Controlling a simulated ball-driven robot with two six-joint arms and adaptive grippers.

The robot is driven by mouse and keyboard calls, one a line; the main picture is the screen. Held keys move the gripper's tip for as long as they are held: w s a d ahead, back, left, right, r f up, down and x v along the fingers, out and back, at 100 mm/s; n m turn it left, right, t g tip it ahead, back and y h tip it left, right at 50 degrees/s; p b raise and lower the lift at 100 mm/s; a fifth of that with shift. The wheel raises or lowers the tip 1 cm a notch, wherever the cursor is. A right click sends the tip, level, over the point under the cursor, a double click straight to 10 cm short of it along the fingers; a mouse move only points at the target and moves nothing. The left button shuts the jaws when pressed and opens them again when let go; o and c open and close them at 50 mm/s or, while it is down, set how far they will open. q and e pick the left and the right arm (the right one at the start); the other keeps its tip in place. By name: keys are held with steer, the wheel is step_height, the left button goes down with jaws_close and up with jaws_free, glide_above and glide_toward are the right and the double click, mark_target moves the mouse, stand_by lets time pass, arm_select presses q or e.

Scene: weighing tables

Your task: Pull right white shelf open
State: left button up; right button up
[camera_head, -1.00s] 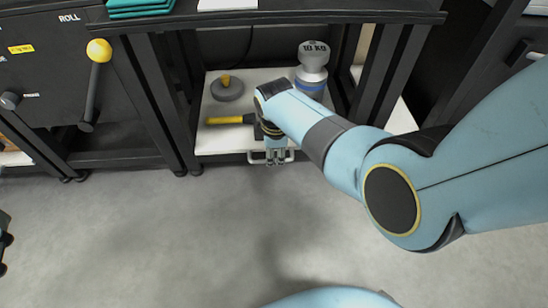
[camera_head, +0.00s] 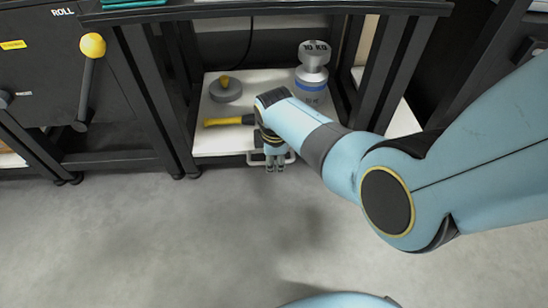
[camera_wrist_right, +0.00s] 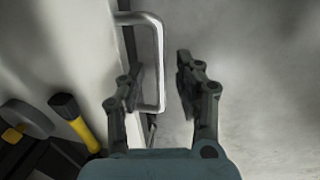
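The white shelf (camera_head: 222,144) sits low under the black table, with a light metal handle (camera_head: 288,157) on its front edge. My right gripper (camera_head: 275,168) is at that handle, pointing down. In the right wrist view the handle (camera_wrist_right: 159,62) is a U-shaped bar standing out from the white shelf (camera_wrist_right: 85,60). The right gripper (camera_wrist_right: 160,88) is open, with one finger on each side of the bar; I see a gap between the bar and the right-hand finger. My left gripper is not in view.
On the shelf are a grey disc weight (camera_head: 226,92), a yellow-handled tool (camera_head: 222,122) and a 10 KG weight (camera_head: 312,67). Black table legs (camera_head: 160,100) stand at both sides. The grey floor (camera_head: 180,235) in front is clear.

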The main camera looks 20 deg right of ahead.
steer(key=shift+c, duration=0.3)
jaws_close()
